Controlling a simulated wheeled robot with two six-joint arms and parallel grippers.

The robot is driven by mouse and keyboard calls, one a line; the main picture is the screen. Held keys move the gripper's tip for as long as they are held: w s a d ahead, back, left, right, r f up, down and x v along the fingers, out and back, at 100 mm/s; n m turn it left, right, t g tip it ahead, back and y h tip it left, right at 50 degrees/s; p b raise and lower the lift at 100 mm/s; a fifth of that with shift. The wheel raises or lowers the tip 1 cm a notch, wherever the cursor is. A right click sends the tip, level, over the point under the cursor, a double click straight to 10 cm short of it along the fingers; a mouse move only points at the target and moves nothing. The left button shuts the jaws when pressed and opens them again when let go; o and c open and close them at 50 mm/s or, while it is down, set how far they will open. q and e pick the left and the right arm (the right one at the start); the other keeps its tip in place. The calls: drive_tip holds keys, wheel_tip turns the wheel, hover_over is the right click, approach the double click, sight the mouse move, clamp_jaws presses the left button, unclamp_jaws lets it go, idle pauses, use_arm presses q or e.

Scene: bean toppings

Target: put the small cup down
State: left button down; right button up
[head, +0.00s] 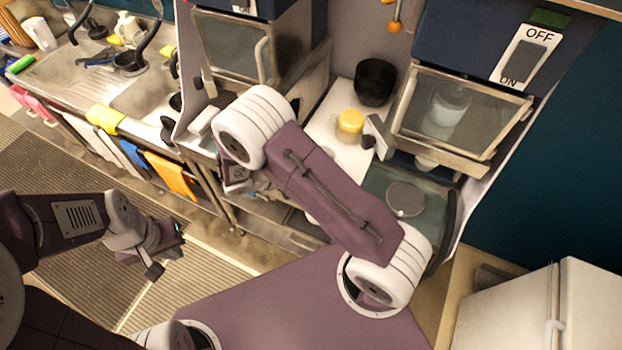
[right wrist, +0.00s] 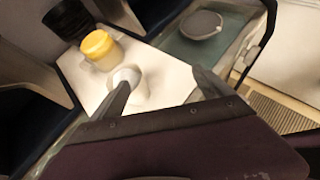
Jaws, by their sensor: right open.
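A small white cup (right wrist: 142,94) with a rounded pale shape in its mouth stands upright on a white board (right wrist: 172,75) in the right wrist view. My right gripper (right wrist: 160,90) is open, with its two fingers on either side of the cup. The left finger appears close to the cup, but I cannot tell whether it touches. In the head view, my right arm hides the cup and the right gripper. My left gripper (head: 166,252) is over the floor at the left, with its fingers apart and nothing between them.
A yellow-topped jar (head: 350,122) stands just beyond the cup, with a black cup (head: 375,82) behind it. A round grey lid (head: 405,198) lies to the right of the board. A glass-doored machine (head: 460,110) stands at the right. A sink counter (head: 70,65) is at the left.

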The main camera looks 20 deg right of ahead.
drive_tip(key=s+a+r+m+y, duration=0.25)
drive_tip(key=s+m+y, duration=0.3)
drive_tip(key=m, duration=0.35)
drive_tip(key=s+a+r+m+y, duration=0.1)
drive_tip(key=s+r+m+y, duration=0.4)
drive_tip(key=m, duration=0.4)
wheel_tip(320, 180, down, 14)
drive_tip(key=w+y+b, duration=0.1)
drive_tip(key=b, duration=1.1)
drive_tip(key=shift+w+d, duration=0.15)
